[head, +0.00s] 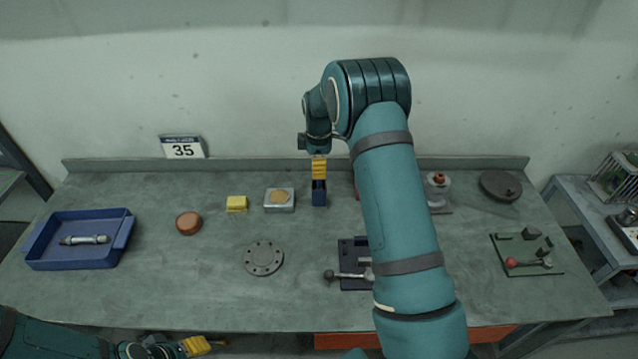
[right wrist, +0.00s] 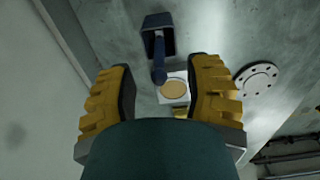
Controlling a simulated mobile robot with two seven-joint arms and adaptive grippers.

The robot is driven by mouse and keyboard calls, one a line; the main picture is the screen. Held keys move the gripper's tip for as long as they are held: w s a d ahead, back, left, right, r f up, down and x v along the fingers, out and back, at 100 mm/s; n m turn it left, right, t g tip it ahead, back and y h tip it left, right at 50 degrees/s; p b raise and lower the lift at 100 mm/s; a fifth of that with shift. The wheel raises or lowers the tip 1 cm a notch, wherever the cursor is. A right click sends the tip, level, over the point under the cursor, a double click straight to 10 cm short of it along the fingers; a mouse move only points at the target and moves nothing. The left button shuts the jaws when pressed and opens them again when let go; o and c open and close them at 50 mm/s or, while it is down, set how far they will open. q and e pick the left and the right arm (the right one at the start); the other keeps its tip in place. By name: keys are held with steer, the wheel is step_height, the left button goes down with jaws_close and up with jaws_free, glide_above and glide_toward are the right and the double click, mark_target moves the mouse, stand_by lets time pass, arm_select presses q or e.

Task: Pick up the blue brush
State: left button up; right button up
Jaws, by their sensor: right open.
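The blue brush (right wrist: 159,68) shows in the right wrist view as a blue handle rising out of a dark blue square holder (right wrist: 148,38). Its lower end is hidden in the holder. In the head view the holder (head: 319,195) stands at the back of the bench, and I cannot make out the brush behind my gripper. My right gripper (head: 319,170) is over the holder, its yellow fingers pointing down. In the right wrist view its fingers (right wrist: 162,95) are wide apart with nothing between them, and the handle's end lies just beyond. My left gripper (head: 197,345) is low at the bottom left.
A silver block with a tan disc (head: 279,199) and a yellow sponge (head: 237,204) sit left of the holder. A flange (head: 263,257) lies in front. A blue tray (head: 80,261) is at the left. My right arm hides part of the bench.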

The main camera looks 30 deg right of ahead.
mark_target(319, 183)
steer(key=shift+f, duration=1.3)
jaws_close()
steer(key=shift+r, duration=0.1)
